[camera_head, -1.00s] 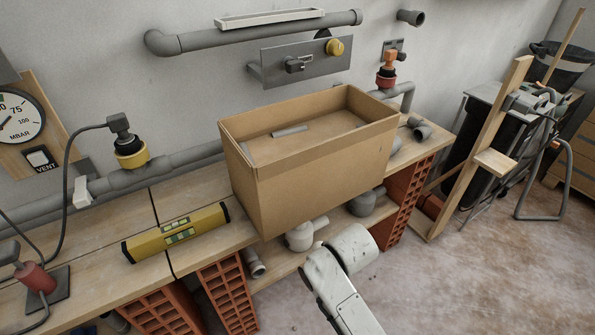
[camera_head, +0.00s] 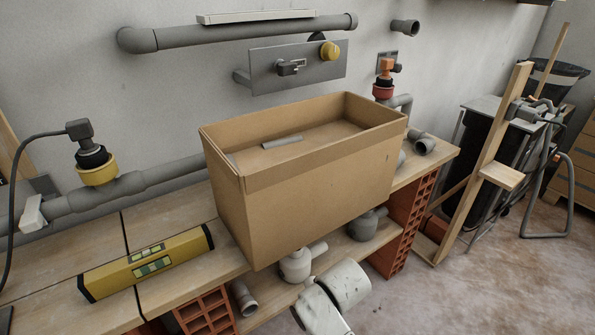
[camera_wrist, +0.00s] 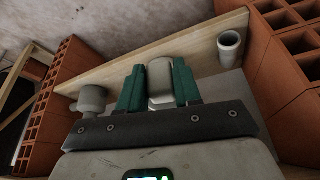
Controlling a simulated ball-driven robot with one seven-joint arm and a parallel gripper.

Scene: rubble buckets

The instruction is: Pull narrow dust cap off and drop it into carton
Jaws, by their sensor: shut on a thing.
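The open cardboard carton (camera_head: 310,170) stands upright on the bench, in the middle of the head view. A short grey pipe piece (camera_head: 283,142) lies inside it. In the wrist view my gripper (camera_wrist: 159,88) has its two green fingers shut on a pale grey rounded piece, which looks like the narrow dust cap (camera_wrist: 160,75). Its lower part is hidden behind the gripper, and I cannot tell whether it is still seated on a pipe. In the head view my fingers do not show; only white arm parts do, below the carton.
Grey pipe fittings (camera_head: 295,265) (camera_head: 366,226) and an open pipe stub (camera_head: 243,298) are on the lower shelf between orange hollow bricks (camera_head: 408,225). A yellow level (camera_head: 147,262) lies left of the carton. A timber post (camera_head: 487,160) stands to the right. Open floor lies at the lower right.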

